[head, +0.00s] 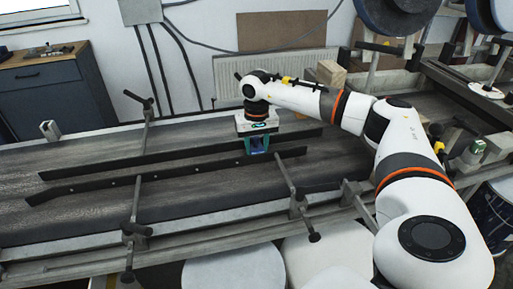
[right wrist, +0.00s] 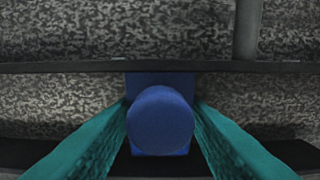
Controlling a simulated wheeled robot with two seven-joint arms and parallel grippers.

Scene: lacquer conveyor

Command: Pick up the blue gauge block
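The blue gauge block (right wrist: 160,138) shows in the right wrist view as a blue piece with a rounded knob facing the camera. In the head view it is a small dark-blue patch (head: 258,146) between the fingers, mostly hidden. My right gripper (head: 257,150) points down over the belt from its white arm. In the right wrist view its teal fingers (right wrist: 160,105) stand on both sides of the block, and their tips meet its sides with no visible gap. Whether the block rests on the belt is unclear. My left gripper is out of view.
The dark conveyor belt (head: 95,207) runs across the view. Two thin black guide rails (head: 110,188) flank the gripper, with posts and clamps (head: 284,180) near them. Round white drums (head: 235,270) stand in front. A wooden block (head: 331,73) sits behind the arm. The belt's left part is clear.

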